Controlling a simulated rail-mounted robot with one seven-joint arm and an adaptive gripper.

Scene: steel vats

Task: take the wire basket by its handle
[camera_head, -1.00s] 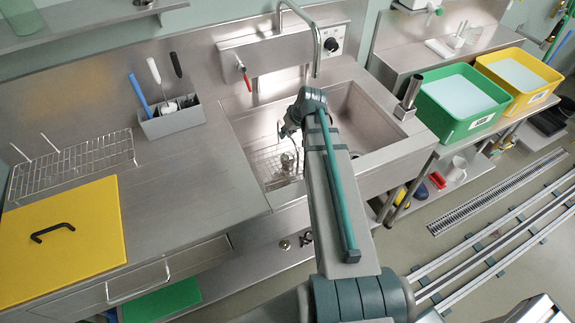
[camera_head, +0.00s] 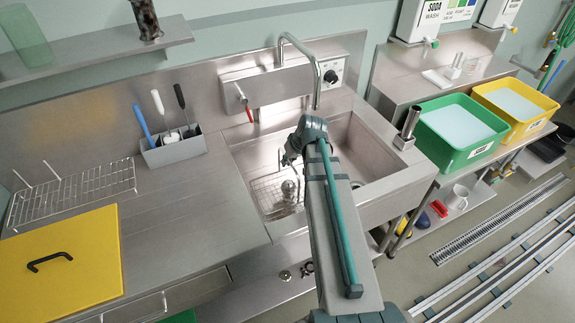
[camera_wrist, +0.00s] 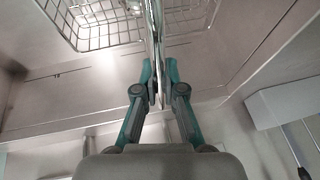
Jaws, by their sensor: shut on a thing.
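The wire basket (camera_head: 266,188) is a silvery wire mesh basket in the steel sink, left of my arm in the head view. It also shows at the top of the wrist view (camera_wrist: 100,35). Its handle (camera_wrist: 155,30) is a shiny metal bar running down between my fingers in the wrist view. My gripper (camera_wrist: 159,78) has its teal fingertips closed on either side of this handle. In the head view the fingers are mostly hidden by my arm. I cannot tell whether the basket touches the sink floor.
The sink (camera_head: 352,140) has a curved tap (camera_head: 316,75) above its back. A grey utensil holder (camera_head: 174,148) stands on the left counter, near a wire rack (camera_head: 75,198) and a yellow board (camera_head: 62,258). Green (camera_head: 462,130) and yellow (camera_head: 514,105) tubs stand to the right.

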